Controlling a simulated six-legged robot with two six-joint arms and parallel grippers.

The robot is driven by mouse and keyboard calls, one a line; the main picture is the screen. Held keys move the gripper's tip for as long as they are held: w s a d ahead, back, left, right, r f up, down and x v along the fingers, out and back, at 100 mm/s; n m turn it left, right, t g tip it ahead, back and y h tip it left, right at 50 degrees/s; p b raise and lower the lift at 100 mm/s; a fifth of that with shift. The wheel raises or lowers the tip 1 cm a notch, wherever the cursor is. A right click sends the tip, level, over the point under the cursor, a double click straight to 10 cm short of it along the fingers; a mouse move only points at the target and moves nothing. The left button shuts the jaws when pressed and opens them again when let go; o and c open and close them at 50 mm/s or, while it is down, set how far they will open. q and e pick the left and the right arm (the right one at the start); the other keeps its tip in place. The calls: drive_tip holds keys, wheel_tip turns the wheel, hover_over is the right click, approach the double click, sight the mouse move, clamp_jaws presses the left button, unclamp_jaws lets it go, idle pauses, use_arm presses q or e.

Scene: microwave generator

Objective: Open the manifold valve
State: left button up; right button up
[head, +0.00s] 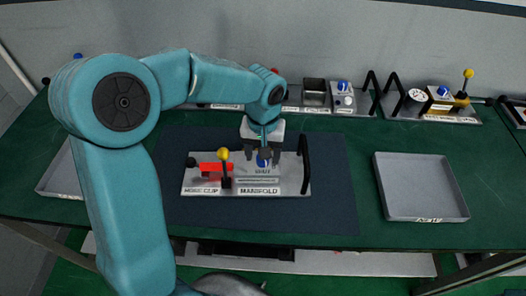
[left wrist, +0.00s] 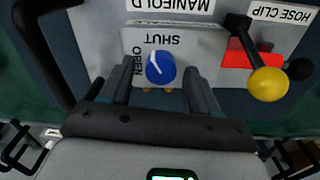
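The manifold panel (head: 290,186) is a light grey plate on the dark mat. Its blue round valve knob (head: 262,162) is at the panel's far side, partly hidden by my left gripper in the head view. In the left wrist view the knob (left wrist: 161,68) carries a white mark slanting to the upper left, beside printed OPEN (left wrist: 138,62) and SHUT (left wrist: 160,41) labels. My left gripper (left wrist: 163,78) points down over the knob, its two fingers apart on either side with visible gaps. My right gripper is not in view.
A yellow-knobbed black lever (head: 224,156) and red hose clip (head: 212,168) stand left of the knob. A black handle (head: 305,165) rises at the panel's right. An empty grey tray (head: 420,215) lies right. More modules (head: 440,105) line the back.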

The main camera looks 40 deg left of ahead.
use_arm(q)
wheel_tip(320, 180, up, 16)
drive_tip(key=shift+r, duration=0.2)
idle(0.4)
